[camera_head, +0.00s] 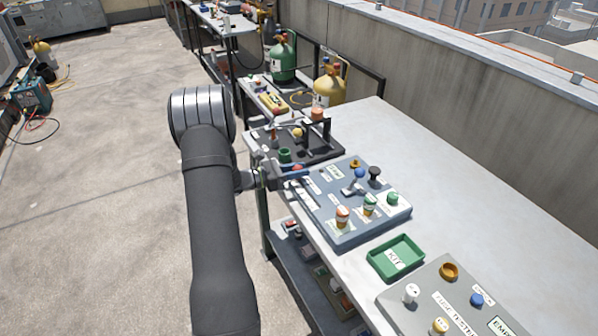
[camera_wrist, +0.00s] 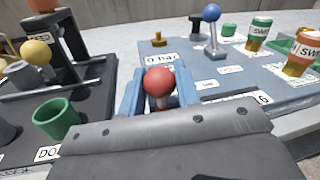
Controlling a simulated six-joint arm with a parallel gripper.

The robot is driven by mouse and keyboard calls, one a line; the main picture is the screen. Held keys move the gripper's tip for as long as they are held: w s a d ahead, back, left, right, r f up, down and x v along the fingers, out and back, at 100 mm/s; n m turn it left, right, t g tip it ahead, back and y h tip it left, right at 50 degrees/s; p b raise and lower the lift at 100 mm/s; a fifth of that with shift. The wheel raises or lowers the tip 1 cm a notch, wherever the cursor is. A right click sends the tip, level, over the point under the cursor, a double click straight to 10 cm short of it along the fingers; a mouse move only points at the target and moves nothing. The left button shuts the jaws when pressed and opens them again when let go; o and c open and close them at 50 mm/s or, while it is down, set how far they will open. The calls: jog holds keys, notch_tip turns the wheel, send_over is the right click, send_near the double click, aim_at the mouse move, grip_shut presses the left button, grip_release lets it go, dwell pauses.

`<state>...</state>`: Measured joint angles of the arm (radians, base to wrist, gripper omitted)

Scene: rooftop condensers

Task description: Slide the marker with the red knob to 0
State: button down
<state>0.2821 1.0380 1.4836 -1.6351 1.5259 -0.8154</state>
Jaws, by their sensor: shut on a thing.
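The red knob (camera_wrist: 160,82) stands between the two blue fingers of my gripper (camera_wrist: 159,92) in the wrist view, and the gripper is shut on it. A marker under the knob is hidden by the fingers and the gripper body. A label reading "0 bar" (camera_wrist: 166,58) lies just beyond the knob on the blue-grey panel (camera_wrist: 215,72). A label ending in "6" (camera_wrist: 262,98) lies to the right.
A black board with a green cup (camera_wrist: 57,118) and a yellow ball knob (camera_wrist: 36,52) is close on the left. A blue-knobbed lever (camera_wrist: 211,30) and orange-and-green valves stand on the panel. A green tray (camera_head: 396,258) and another grey panel (camera_head: 400,310) are nearer. The right of the table is clear.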

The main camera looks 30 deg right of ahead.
jog(key=c, duration=1.1)
grip_release()
jog(key=shift+w, duration=0.25)
jog(key=v, duration=1.7)
jog(key=shift+s+a, duration=0.1)
jog(key=shift+a, duration=0.2)
jog(key=shift+d, duration=0.1)
jog(key=x, duration=1.7)
jog(key=shift+d, duration=0.15)
jog(key=shift+s, duration=0.25)
